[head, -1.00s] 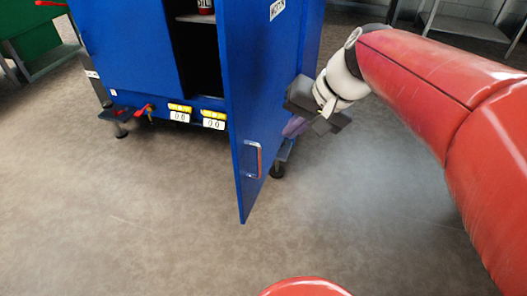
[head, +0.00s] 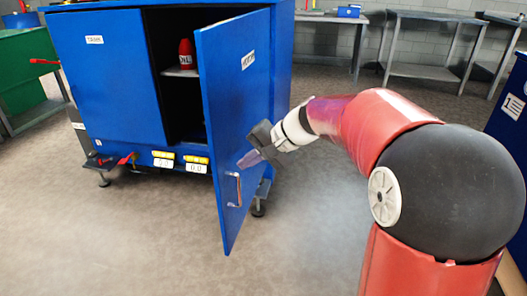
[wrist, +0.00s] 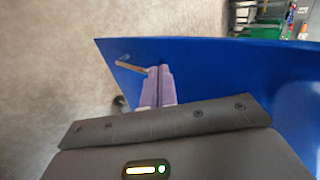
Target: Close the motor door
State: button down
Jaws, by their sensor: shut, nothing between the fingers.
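The blue motor door (head: 236,110) stands open, swung out from the blue cabinet, with a lettered white label near its top and a metal handle (head: 233,189) low near its free edge. My gripper (head: 243,163) is at the outer face of the door, above the handle. In the wrist view its two pale purple fingers (wrist: 158,85) lie together, shut and empty, in front of the blue door (wrist: 225,75). The handle (wrist: 132,65) shows just beyond the fingertips. I cannot tell whether the fingers touch the door.
The blue cabinet (head: 115,80) has a closed left door, and a red object (head: 186,54) on a shelf inside its opening. Red valve levers (head: 126,159) and yellow-and-white tags sit below. A green unit (head: 30,70) stands at left, metal tables (head: 435,45) behind. Floor in front is clear.

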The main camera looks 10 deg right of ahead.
aim_at(220, 166)
jog(key=shift+w+a+f+p, duration=0.1)
jog(key=shift+w+a, duration=0.2)
jog(key=shift+a, duration=0.4)
jog(key=shift+w+a+f+p, duration=0.15)
jog(key=shift+w+a, duration=0.1)
jog(key=shift+a, duration=0.45)
jog(key=shift+w+a+r+p, duration=0.1)
jog(key=shift+w+a, duration=0.2)
jog(key=shift+a, duration=0.4)
jog(key=shift+a, duration=0.1)
